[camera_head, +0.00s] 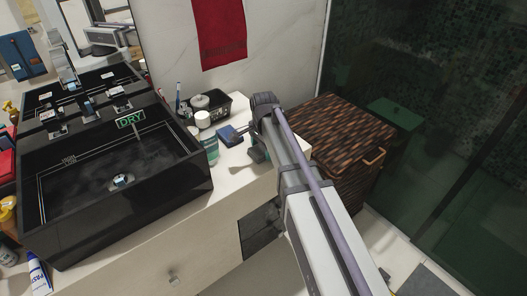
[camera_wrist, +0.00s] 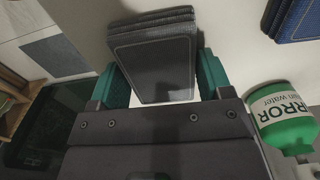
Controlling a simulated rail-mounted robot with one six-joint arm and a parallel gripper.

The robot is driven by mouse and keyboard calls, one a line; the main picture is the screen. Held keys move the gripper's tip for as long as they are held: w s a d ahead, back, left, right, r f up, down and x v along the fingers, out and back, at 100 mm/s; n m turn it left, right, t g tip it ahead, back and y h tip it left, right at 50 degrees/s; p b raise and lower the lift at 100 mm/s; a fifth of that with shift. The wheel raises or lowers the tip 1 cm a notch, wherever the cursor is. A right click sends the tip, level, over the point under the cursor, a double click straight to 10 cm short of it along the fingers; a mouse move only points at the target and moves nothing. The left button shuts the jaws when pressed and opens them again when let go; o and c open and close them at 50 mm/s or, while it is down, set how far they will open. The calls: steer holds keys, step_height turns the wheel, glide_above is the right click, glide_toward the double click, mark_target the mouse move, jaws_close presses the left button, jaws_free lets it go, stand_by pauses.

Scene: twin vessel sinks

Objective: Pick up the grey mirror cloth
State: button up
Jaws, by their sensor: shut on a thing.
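The grey mirror cloth (camera_wrist: 152,62) is a folded dark grey stack between the green fingertips of my gripper (camera_wrist: 161,78) in the wrist view. My gripper is shut on it, with one finger along each side. I cannot tell whether the cloth is clear of the counter. In the head view my gripper (camera_head: 258,152) is at the right end of the counter, and my arm largely hides the cloth there.
A bottle with green liquid, its label partly reading "RROR" (camera_wrist: 283,117), stands close right of my gripper. A folded blue cloth (camera_wrist: 296,20) lies beyond it. The black sink (camera_head: 110,180) is left; a woven hamper (camera_head: 335,140) is right, beyond the counter's end.

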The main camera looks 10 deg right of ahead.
steer(key=c, duration=0.3)
step_height(320, 180, up, 10)
steer(key=p, duration=1)
steer(key=shift+r, duration=0.2)
steer(key=shift+c, duration=0.2)
steer(key=shift+f, duration=0.2)
